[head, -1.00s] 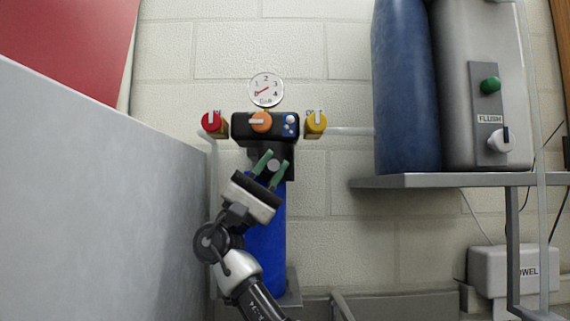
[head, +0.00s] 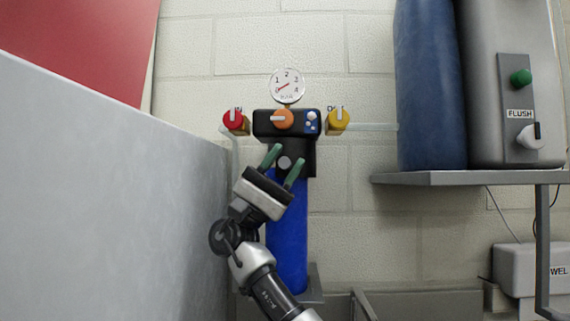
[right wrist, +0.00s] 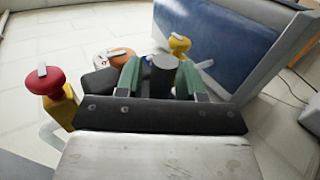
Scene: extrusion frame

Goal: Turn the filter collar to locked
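The filter has a black head with an orange knob (head: 283,119) and a blue upright housing (head: 288,235) below. The dark filter collar (head: 308,160) sits between them, partly hidden by my right gripper. A round dark peg (head: 284,163) sticks out from the collar toward me. My right gripper (head: 283,164) is open, its two green fingers on either side of the peg. In the right wrist view the peg (right wrist: 163,76) stands between the fingers, with a visible gap at the left one. Lock marks cannot be made out. My left gripper is not in view.
A red valve knob (head: 235,120) and a yellow one (head: 337,119) flank the head, with a gauge (head: 287,86) above. A pale grey panel (head: 120,190) stands close at left. A shelf (head: 430,178) with a blue tank (head: 430,85) is at right.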

